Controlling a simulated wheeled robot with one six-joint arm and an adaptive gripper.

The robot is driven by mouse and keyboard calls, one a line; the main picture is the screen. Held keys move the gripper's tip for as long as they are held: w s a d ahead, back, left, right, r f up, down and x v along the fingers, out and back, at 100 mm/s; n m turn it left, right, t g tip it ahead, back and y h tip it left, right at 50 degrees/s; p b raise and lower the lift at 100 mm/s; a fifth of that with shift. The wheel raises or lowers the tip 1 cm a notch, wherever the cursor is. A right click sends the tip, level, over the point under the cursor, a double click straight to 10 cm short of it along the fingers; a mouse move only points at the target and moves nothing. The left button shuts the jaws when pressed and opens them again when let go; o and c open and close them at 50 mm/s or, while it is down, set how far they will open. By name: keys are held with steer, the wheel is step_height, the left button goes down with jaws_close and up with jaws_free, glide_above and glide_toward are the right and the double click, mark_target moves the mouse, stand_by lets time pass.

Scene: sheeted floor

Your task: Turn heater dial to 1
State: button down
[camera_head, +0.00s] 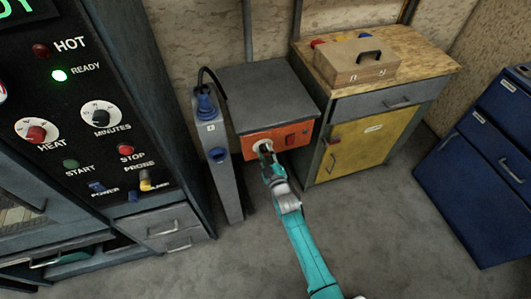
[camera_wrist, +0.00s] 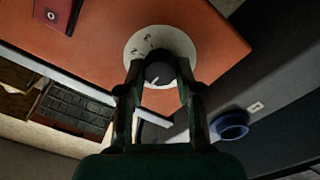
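The heater is a grey-topped unit with an orange front panel (camera_head: 291,138); the panel (camera_wrist: 215,40) also fills the upper wrist view. Its dial is a dark round knob (camera_wrist: 159,73) on a white plate (camera_wrist: 158,38) with small dark marks at the upper left. A pale line on the knob points to the lower left in that view. My gripper (camera_wrist: 160,70) has one finger on each side of the knob, close against it, and appears shut on it.
A grey post with a blue plug (camera_head: 206,104) and blue socket (camera_head: 218,155) stands left of the heater. A black control panel (camera_head: 85,90) with other dials is at the left. A yellow-doored cabinet (camera_head: 358,150) with a box on top and a blue cabinet (camera_head: 480,165) are at the right.

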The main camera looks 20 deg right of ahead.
steer(key=shift+m, duration=0.3)
steer(key=m, duration=0.3)
steer(key=shift+m, duration=2.1)
steer(key=c, duration=0.8)
jaws_free()
steer(key=shift+o, duration=0.2)
steer(key=s, duration=1.2)
